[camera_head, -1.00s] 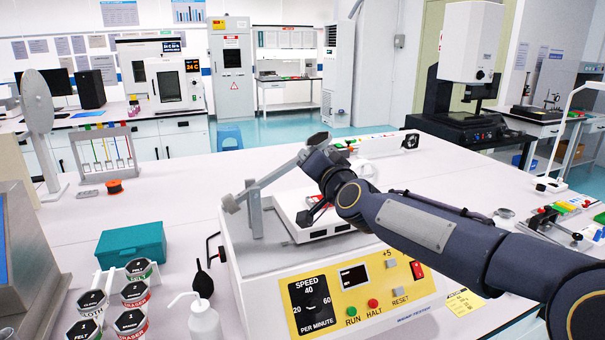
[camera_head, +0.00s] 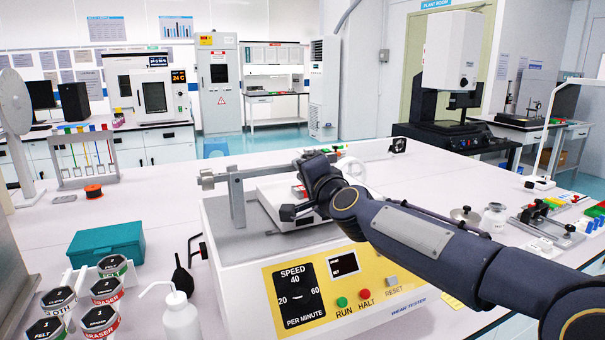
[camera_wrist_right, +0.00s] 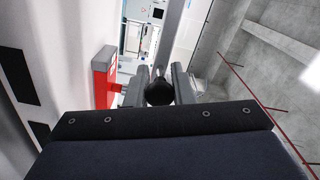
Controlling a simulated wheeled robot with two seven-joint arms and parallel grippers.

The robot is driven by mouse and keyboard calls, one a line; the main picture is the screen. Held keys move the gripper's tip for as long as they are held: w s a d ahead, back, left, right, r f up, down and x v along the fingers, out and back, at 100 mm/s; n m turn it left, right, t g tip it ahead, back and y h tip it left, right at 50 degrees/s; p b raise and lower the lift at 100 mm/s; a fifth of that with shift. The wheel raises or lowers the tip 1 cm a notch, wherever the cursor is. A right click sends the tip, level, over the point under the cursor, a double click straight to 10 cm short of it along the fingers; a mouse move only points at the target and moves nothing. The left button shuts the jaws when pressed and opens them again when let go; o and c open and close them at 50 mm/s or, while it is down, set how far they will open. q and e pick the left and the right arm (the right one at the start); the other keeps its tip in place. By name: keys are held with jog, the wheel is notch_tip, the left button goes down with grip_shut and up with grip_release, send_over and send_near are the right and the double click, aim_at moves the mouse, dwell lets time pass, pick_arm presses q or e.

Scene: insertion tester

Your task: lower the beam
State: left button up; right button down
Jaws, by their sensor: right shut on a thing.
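The grey beam (camera_head: 265,171) crosses the top of a post (camera_head: 237,203) on the white and yellow tester (camera_head: 345,285). It is close to level, its right end slightly higher, with a counterweight (camera_head: 207,180) at its left end. My right gripper (camera_head: 309,162) is at the beam's right end, mostly hidden by my own wrist. In the right wrist view its two grey fingers (camera_wrist_right: 160,88) are shut around a black ball knob (camera_wrist_right: 159,93), and the beam (camera_wrist_right: 171,35) runs away beyond it. My left gripper is not in view.
A white carriage (camera_head: 275,205) with a red part (camera_wrist_right: 104,78) lies under the beam. A squeeze bottle (camera_head: 182,322), labelled pots (camera_head: 105,290) and a teal box (camera_head: 107,243) stand left of the tester. Jars (camera_head: 494,218) stand to the right.

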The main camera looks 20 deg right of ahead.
jog(key=c, duration=1.3)
grip_release()
jog(key=shift+o, duration=0.2)
jog(key=s+p, duration=0.1)
jog(key=s, duration=0.6)
jog(key=shift+s+d, duration=0.15)
jog(key=shift+s, duration=0.25)
